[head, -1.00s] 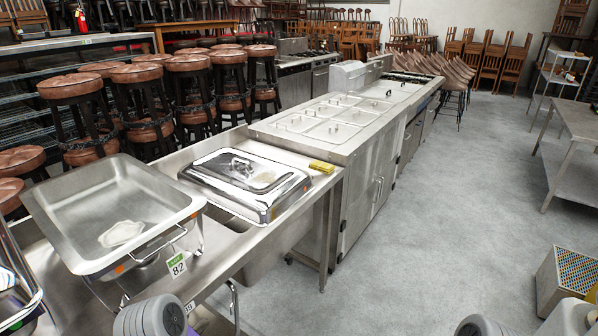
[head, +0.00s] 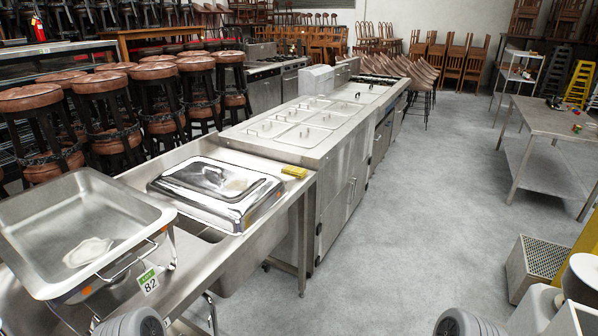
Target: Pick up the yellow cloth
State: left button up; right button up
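A small yellow cloth (head: 294,171) lies on the steel counter (head: 262,160), just right of the far right corner of the lidded chafing dish (head: 222,192). It looks folded and flat, and nothing covers it. Neither of my grippers shows in the head view. Only rounded grey and white parts that look like my own body show along the bottom edge and at the lower right, well short of the cloth.
An open steel pan (head: 80,215) holding a pale cloth (head: 88,251) stands at the counter's left end. A unit with lidded wells (head: 300,130) adjoins behind. Open grey floor (head: 420,200) lies to the right, with a steel table (head: 545,120) beyond.

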aim_at(289, 170)
jog(key=z, duration=0.65)
jog(key=i, duration=2.9)
jog(key=u, duration=1)
